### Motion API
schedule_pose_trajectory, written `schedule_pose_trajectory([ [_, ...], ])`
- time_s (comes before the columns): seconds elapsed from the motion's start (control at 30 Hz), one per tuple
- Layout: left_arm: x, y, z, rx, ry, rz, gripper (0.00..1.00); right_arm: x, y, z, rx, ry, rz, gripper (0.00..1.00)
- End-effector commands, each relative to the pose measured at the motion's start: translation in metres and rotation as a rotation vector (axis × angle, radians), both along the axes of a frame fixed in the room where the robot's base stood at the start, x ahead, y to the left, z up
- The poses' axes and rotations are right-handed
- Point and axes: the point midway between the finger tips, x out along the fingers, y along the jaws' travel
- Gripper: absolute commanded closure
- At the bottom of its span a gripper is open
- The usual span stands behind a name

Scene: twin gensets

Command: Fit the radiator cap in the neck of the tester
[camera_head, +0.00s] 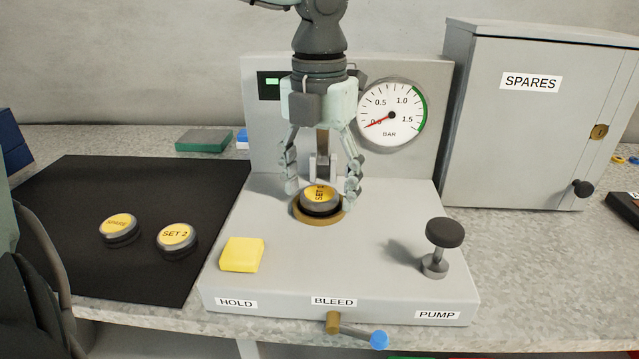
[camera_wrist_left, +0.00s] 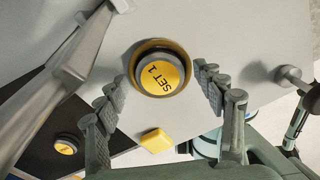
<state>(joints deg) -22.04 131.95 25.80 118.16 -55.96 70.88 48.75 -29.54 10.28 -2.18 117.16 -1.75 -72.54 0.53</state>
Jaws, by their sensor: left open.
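The tester (camera_head: 400,240) is a light grey block with an upright gauge panel. A yellow-topped radiator cap (camera_head: 319,198) marked SET 1 sits in its brass-coloured neck (camera_head: 336,216), dark rim standing above the ring. The head view does not show how deep it sits. In the left wrist view the cap (camera_wrist_left: 160,73) lies roughly centred inside the neck ring (camera_wrist_left: 134,68). My left gripper (camera_head: 321,187) points down over the cap, open, one finger on either side. In the left wrist view its fingertips (camera_wrist_left: 163,92) are apart from the cap.
Caps marked SPARE (camera_head: 118,228) and SET 2 (camera_head: 177,238) lie on the black mat (camera_head: 110,185). The tester carries a yellow HOLD pad (camera_head: 242,254), a PUMP knob (camera_head: 445,233) and a blue-tipped BLEED lever (camera_head: 378,339). The gauge (camera_head: 391,115) reads about zero. A SPARES cabinet (camera_head: 530,120) stands right.

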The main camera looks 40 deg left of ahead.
Motion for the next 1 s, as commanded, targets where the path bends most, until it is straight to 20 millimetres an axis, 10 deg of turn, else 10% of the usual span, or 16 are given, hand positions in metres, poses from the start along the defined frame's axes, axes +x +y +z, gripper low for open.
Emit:
schedule_pose_trajectory([
  [0.6,0.001,0.000,0.109,0.000,-0.003,0.000,0.31,0.005,0.003,-0.010,0.011,-0.006,0.000,0.60],
  [1.0,0.000,0.000,0.123,0.000,0.000,-0.001,0.31,0.003,0.002,-0.015,0.012,0.000,-0.001,0.60],
])
